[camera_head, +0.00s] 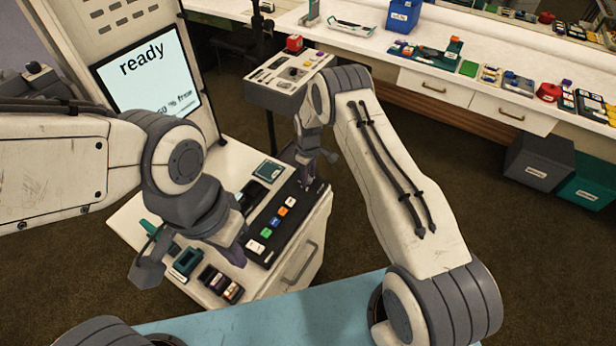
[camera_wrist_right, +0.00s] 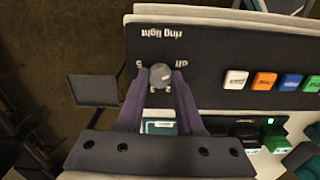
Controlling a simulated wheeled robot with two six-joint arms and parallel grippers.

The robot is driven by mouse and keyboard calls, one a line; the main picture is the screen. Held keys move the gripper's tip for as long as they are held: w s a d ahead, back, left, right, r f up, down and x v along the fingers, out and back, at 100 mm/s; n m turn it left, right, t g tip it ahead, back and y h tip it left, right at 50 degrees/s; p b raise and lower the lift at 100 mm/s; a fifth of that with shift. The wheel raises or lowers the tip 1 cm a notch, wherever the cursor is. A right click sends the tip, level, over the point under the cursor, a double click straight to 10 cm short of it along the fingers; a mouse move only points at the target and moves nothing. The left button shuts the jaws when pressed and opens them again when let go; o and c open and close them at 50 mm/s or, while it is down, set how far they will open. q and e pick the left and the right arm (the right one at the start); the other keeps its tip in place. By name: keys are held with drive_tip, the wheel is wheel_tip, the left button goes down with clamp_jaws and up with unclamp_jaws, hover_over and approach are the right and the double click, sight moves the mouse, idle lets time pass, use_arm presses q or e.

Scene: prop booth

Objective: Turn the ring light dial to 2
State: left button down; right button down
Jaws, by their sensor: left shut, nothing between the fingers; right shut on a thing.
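The ring light dial (camera_wrist_right: 161,72) is a small round grey knob on the dark button panel (camera_wrist_right: 215,50). The words "ring light" and "off" appear upside down beside it; another mark at its left is too small to read surely. My right gripper (camera_wrist_right: 160,86) is shut on the dial, with a purple finger at each side. In the head view my right gripper (camera_head: 308,180) is at the far end of the panel and hides the dial. My left gripper (camera_head: 236,254) is shut and empty, above the near side of the white cabinet.
The panel has a row of coloured buttons (camera_head: 276,222). Small dark and teal trays (camera_head: 188,262) lie on the cabinet top (camera_head: 130,222). A screen (camera_head: 150,75) reading "ready" stands behind. A grey console (camera_head: 285,80) is beyond my right gripper. A long white counter (camera_head: 480,45) runs along the back.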

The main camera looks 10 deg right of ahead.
drive_tip(key=m+b, duration=0.2)
drive_tip(key=m, duration=0.1)
drive_tip(key=shift+f+b, duration=0.2)
drive_tip(key=shift+b, duration=0.2)
drive_tip(key=m+b, duration=0.3)
drive_tip(key=m, duration=0.1)
drive_tip(key=shift+m, duration=0.3)
drive_tip(key=m+b, duration=0.2)
drive_tip(key=m, duration=0.2)
drive_tip(key=shift+r, duration=0.1)
drive_tip(key=m+b, duration=0.1)
drive_tip(key=m, duration=0.4)
drive_tip(key=shift+r+m, duration=0.1)
drive_tip(key=shift+m, duration=0.2)
drive_tip(key=shift+b, duration=0.3)
drive_tip(key=c, duration=0.5)
unclamp_jaws()
drive_tip(key=shift+c, duration=0.2)
wheel_tip(320, 180, up, 10)
drive_tip(key=b, duration=0.1)
drive_tip(key=shift+r+b, duration=0.25)
drive_tip(key=shift+b, duration=0.05)
